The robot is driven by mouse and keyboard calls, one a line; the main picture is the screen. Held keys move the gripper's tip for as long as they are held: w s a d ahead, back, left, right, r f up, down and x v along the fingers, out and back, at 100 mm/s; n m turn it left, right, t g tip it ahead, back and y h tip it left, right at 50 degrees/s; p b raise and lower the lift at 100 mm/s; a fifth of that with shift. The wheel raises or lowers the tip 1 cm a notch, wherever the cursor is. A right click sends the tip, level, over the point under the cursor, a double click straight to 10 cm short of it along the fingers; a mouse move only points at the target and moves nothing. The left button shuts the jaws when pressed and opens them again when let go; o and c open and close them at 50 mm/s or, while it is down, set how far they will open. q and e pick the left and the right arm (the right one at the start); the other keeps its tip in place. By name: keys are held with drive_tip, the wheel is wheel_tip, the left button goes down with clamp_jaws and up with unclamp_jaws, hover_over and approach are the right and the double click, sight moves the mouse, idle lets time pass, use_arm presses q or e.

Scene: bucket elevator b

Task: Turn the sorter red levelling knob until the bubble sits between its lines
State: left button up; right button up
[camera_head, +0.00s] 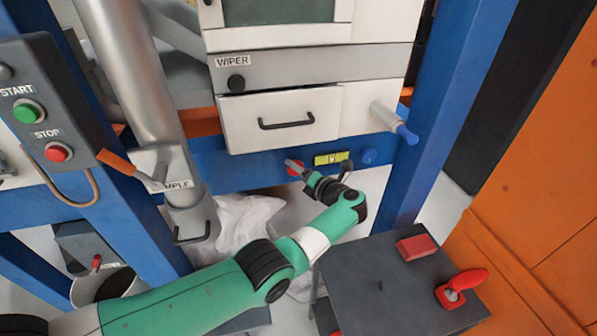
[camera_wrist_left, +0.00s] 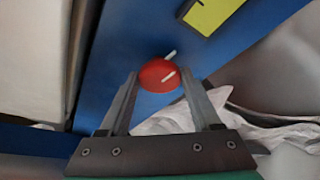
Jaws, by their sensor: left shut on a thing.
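The red levelling knob (camera_head: 292,170) sits on the blue beam under the white cabinet. In the left wrist view the knob (camera_wrist_left: 153,77) is round, with a pale pointer line on its face. My left gripper (camera_head: 300,168) comes from below right and is shut on the knob; in the wrist view the two fingers (camera_wrist_left: 160,80) lie on either side of it. The yellow level (camera_head: 331,158) is on the beam right of the knob. Its bubble is too small to place against the lines. The level (camera_wrist_left: 208,12) is cut off in the wrist view. My right gripper is not in view.
A drawer with a black handle (camera_head: 287,122) is above. A white sack (camera_head: 245,222) hangs below the beam. A dark table (camera_head: 385,295) at front right holds a red block (camera_head: 416,246) and a red-handled tool (camera_head: 463,285).

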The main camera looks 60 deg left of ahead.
use_arm(q)
drive_tip(key=o, duration=1.3)
drive_tip(key=shift+o, duration=0.2)
drive_tip(key=p+v, duration=0.3)
drive_tip(key=v, duration=0.8)
drive_tip(key=shift+d+p, duration=0.3)
drive_tip(key=shift+r, duration=0.15)
